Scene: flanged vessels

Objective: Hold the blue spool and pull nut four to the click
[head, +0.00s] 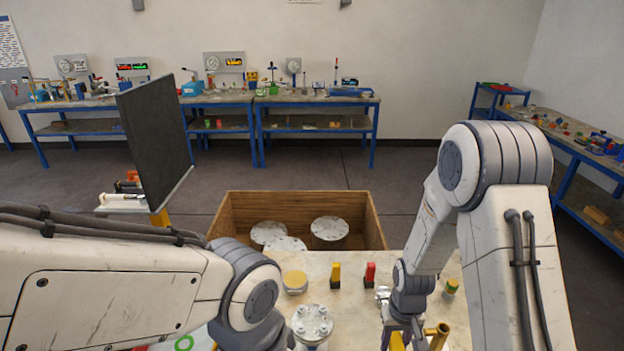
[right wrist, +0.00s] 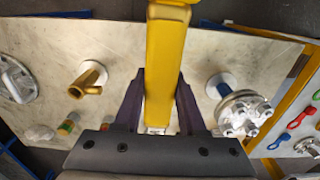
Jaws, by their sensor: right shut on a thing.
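A flanged vessel (head: 312,322) with several nuts on its top stands on the table at the bottom middle of the head view. In the right wrist view the flange (right wrist: 242,115) is right of my gripper, with a bluish pipe end (right wrist: 221,85) beside it. My right gripper (right wrist: 158,100) is shut on a long yellow tool (right wrist: 165,60), apart from the flange; the tool's far end is out of frame. In the head view a bit of the yellow tool (head: 397,342) shows at the bottom edge. My left arm reaches in from the left; its gripper is below the frame.
A wooden crate (head: 228,222) with several metal discs stands behind the table. A yellow block (head: 336,274), a red block (head: 370,274) and a yellow-topped disc (head: 295,281) stand near the vessel. A brass fitting (right wrist: 88,80) lies left of my right gripper. A dark panel (head: 155,140) stands left.

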